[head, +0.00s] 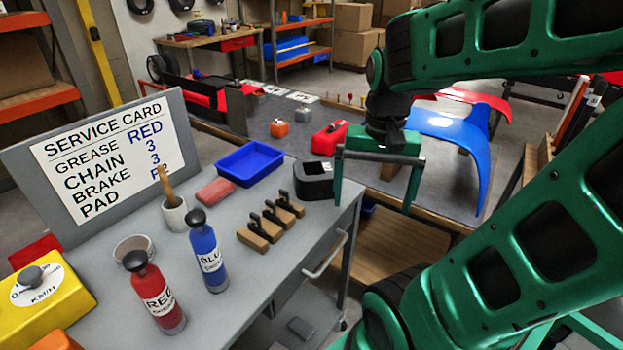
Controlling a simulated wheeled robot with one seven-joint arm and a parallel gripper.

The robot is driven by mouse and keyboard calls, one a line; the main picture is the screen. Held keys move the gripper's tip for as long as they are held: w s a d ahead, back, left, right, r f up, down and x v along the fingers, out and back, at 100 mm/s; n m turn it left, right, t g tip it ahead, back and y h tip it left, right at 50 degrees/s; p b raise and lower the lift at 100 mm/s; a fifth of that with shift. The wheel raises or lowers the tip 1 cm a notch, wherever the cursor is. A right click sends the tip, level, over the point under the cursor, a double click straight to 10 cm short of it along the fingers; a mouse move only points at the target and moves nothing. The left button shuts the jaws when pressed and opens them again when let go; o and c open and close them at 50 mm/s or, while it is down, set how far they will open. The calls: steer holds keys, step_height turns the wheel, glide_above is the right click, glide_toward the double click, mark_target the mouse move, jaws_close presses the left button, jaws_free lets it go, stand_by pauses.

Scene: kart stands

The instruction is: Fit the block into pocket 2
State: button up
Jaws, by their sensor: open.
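My gripper (373,195) hangs over the gap between the grey cart and the far workbench, with its fingers apart and nothing between them. Small blocks stand on the far workbench (262,112): an orange one (279,129) and a grey one (303,115). They are behind and left of my gripper, well apart from it. A red piece (330,138) lies nearer to it. White cards (301,97) lie behind the blocks, too small to read. I cannot tell which block is meant, and no pocket marked 2 is readable.
The grey cart (110,268) holds brown blocks with black clips (272,226), a black hollow holder (313,180), a blue tray (249,163), red (155,292) and blue (206,252) bottles, and a service card (109,150). Blue bodywork (452,130) stands right of my gripper.

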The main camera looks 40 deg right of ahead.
steer(key=w+d+r+m, duration=0.1)
steer(key=w+r+m, duration=0.1)
steer(key=w+m, duration=0.35)
steer(key=w+d+r+m, duration=0.1)
steer(key=w+r+m, duration=0.1)
steer(key=w, duration=0.6)
steer(key=m, duration=0.6)
glide_above(313, 168)
steer(key=s+a, duration=0.2)
steer(key=shift+s+d+f, duration=0.1)
steer(key=shift+d+f, duration=0.05)
steer(key=shift+f, duration=2.55)
steer(key=shift+s+d+f, duration=0.1)
steer(key=shift+f, duration=2.6)
steer(key=c, duration=1.2)
